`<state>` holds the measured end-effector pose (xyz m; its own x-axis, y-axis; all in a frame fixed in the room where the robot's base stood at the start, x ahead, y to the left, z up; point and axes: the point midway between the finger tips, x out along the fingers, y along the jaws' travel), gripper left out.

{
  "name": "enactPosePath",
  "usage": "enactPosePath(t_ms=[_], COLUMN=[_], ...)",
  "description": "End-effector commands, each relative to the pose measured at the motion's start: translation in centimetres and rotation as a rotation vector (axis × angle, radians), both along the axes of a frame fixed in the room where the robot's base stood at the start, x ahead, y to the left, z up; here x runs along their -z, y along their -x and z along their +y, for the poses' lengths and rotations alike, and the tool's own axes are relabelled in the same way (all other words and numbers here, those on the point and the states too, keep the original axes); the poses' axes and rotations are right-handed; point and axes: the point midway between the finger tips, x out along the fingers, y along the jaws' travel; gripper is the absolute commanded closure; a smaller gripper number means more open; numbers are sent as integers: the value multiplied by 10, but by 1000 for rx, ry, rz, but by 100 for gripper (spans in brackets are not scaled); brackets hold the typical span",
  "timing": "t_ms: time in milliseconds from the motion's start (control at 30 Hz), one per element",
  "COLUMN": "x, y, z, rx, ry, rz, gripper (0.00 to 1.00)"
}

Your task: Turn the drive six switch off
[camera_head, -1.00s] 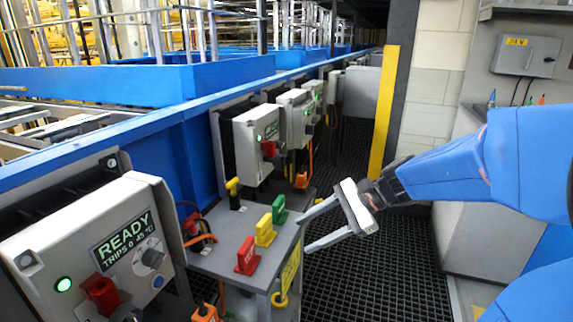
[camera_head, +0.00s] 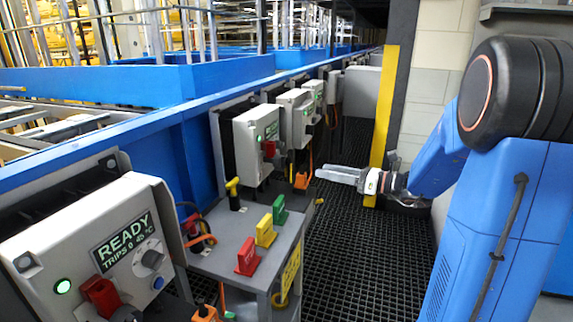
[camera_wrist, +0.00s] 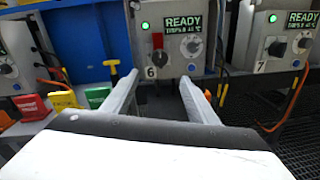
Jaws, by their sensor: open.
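The drive six box (camera_wrist: 176,20) is a light grey cabinet marked 6, ahead of my gripper in the wrist view. It has a lit green lamp, a READY display and a grey dial. Its switch has a red handle (camera_wrist: 157,41), standing upright above a dark round part. In the head view the box (camera_head: 250,145) is the second along the blue conveyor, its red handle (camera_head: 269,149) on the front. My gripper (camera_head: 337,174) is open and empty, right of the box and apart from it. In the wrist view its fingers (camera_wrist: 160,84) point toward the box's lower part.
A similar box marked 7 (camera_wrist: 280,40) stands to the right, with an orange cable below. A grey cart (camera_head: 222,240) with red, yellow and green tags stands in front on the left. A yellow T-handle (camera_head: 233,186) is near it. Dark grated floor (camera_head: 350,250) is free.

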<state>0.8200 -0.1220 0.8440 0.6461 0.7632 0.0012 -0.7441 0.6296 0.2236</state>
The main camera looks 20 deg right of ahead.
Motion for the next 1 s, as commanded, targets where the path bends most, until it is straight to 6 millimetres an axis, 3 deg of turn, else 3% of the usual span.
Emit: enactPosePath(t_ms=[700,1000], x=[0,0], y=[-68,-90], z=[82,107], rx=[-4,-2], ry=[1,2], rz=[0,0], gripper=[47,47])
